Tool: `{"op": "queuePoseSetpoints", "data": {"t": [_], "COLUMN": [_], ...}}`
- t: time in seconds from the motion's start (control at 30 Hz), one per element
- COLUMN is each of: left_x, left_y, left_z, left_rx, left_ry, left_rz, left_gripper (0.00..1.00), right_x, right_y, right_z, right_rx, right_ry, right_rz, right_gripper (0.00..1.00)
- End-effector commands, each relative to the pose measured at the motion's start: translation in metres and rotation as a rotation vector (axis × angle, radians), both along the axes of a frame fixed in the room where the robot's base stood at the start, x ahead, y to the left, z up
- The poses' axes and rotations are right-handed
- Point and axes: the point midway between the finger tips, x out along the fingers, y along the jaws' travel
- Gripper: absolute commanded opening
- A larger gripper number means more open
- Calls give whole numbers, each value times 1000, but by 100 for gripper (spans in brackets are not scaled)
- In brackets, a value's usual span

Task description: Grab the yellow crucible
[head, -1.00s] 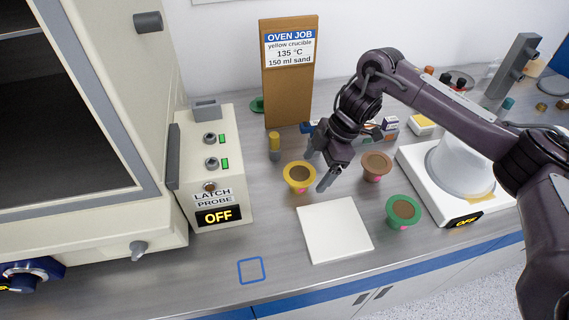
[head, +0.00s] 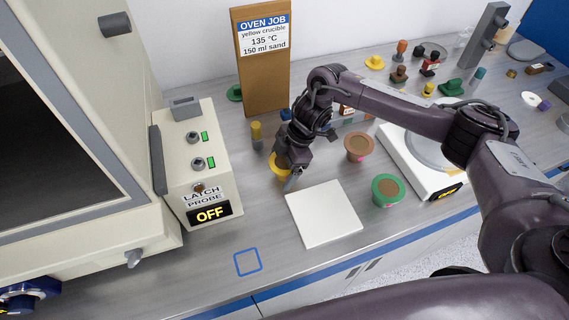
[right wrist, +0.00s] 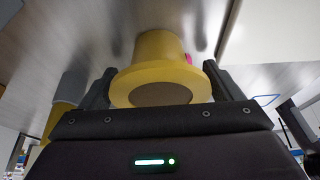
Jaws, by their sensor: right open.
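The yellow crucible (head: 277,170) stands on the bench behind the white square pad, filled with brown material and partly hidden by my right gripper in the head view. My right gripper (head: 285,176) is open, with its fingers down around the crucible. In the right wrist view, the yellow crucible (right wrist: 162,80) lies between the two open fingers (right wrist: 160,90), its wide rim close to the palm. A gap shows beside the right finger. My left gripper is not in view.
A brown crucible (head: 359,147) and a green crucible (head: 387,190) stand to the right. The white pad (head: 323,214) lies in front. A yellow-topped vial (head: 256,135) stands close on the left, near the latch probe box (head: 197,165). The sign board (head: 262,60) stands behind.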

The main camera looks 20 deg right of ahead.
Motion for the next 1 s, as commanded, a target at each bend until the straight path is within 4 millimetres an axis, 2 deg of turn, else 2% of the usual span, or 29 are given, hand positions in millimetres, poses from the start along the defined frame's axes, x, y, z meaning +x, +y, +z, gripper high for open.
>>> {"op": "queuePoseSetpoints", "data": {"t": [0.13,0.4,0.77,0.87,1.0], "left_x": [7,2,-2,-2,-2], "left_y": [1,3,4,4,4], "left_z": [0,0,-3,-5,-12], "left_rx": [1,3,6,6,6], "left_ry": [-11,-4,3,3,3], "left_rz": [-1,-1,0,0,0], "left_gripper": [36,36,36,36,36], "right_x": [0,0,1,1,2], "right_y": [0,0,0,0,0], "right_z": [0,0,7,16,40], "right_rx": [0,0,1,1,2], "right_ry": [0,0,-2,-2,-6], "right_rz": [0,0,-1,0,1], "right_gripper": [83,50,50,50,50]}}
